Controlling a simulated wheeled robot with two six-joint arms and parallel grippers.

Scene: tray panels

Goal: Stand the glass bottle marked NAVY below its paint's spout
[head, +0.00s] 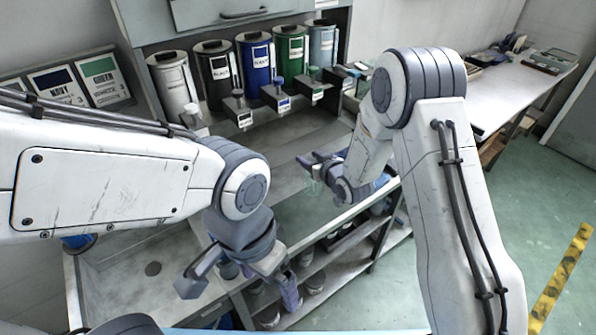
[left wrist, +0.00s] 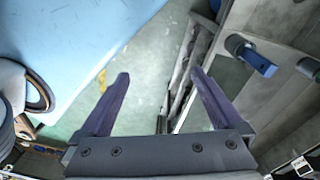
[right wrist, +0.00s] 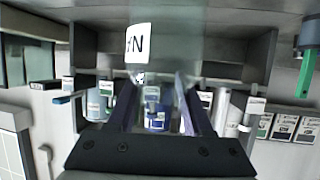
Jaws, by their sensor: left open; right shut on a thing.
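My right gripper (head: 320,173) is shut on a clear glass bottle (head: 314,187), which shows only faintly in the head view. In the right wrist view the bottle's white label (right wrist: 138,43) shows an N; the rest of its word is cut off or turned away. The bottle is held in front of the dispenser row, apart from the spouts. The blue paint canister (head: 255,62) marked NAVY stands mid-row, with its spout (head: 277,88) below its front. My left gripper (head: 238,290) is open and empty, low at the front; its spread fingers show in the left wrist view (left wrist: 160,78).
Grey, black, green and pale blue canisters (head: 291,50) flank the navy one. Colour cards (head: 60,88) lean at the left. The counter (head: 270,155) before the spouts looks clear. Several containers stand on the shelf (head: 310,280) below. A side table (head: 505,92) is at the right.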

